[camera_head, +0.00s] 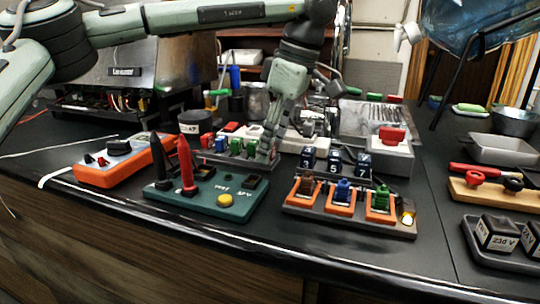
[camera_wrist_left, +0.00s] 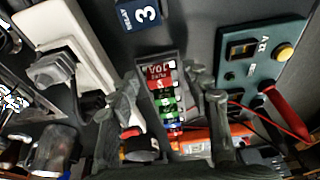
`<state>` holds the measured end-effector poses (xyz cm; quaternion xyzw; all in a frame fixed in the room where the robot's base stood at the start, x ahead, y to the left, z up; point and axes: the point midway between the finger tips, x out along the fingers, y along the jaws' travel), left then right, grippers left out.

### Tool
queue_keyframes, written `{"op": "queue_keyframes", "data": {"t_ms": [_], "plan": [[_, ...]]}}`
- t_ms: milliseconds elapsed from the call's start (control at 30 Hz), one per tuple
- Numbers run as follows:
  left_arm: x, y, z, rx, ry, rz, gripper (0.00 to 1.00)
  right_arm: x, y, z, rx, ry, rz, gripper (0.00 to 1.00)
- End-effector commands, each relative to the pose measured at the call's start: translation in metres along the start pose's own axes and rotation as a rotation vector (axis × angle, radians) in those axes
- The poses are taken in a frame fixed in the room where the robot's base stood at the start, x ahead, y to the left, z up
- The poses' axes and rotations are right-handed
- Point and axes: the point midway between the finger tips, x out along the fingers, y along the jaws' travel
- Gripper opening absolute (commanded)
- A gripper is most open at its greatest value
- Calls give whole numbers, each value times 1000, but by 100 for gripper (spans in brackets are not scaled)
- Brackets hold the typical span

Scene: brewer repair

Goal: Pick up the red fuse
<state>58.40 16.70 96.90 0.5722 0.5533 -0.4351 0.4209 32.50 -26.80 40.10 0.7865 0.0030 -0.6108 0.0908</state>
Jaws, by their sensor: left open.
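The fuse tray (camera_head: 205,157) is a dark narrow rack on the table, with a blue fuse (camera_head: 221,143) and green fuses (camera_head: 236,146). In the left wrist view the red fuse (camera_wrist_left: 161,84) sits in the rack near its labelled end, beside a green fuse (camera_wrist_left: 166,105). In the head view my left gripper (camera_head: 268,150) points down at the rack's right end and hides the red fuse there. In the wrist view its open fingers (camera_wrist_left: 163,85) stand on both sides of the rack. I cannot tell whether they touch it. My right gripper is not in view.
A green tester (camera_head: 225,203) with a red and a black probe stands in front. An orange meter (camera_head: 110,170) lies left. A rack with orange-based blocks (camera_head: 345,207) stands right, with numbered dark blue blocks (camera_head: 334,165) behind it. The table's front edge is bare.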

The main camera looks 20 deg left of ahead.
Motion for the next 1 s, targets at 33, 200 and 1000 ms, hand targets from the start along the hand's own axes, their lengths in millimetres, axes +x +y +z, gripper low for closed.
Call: {"op": "queue_keyframes", "data": {"t_ms": [33,200,1000], "plan": [[0,0,0,0,0,0,48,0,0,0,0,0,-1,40],[0,0,0,0,0,0,35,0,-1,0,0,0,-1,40],[-18,0,-4,-1,-1,2,7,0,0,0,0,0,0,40]]}}
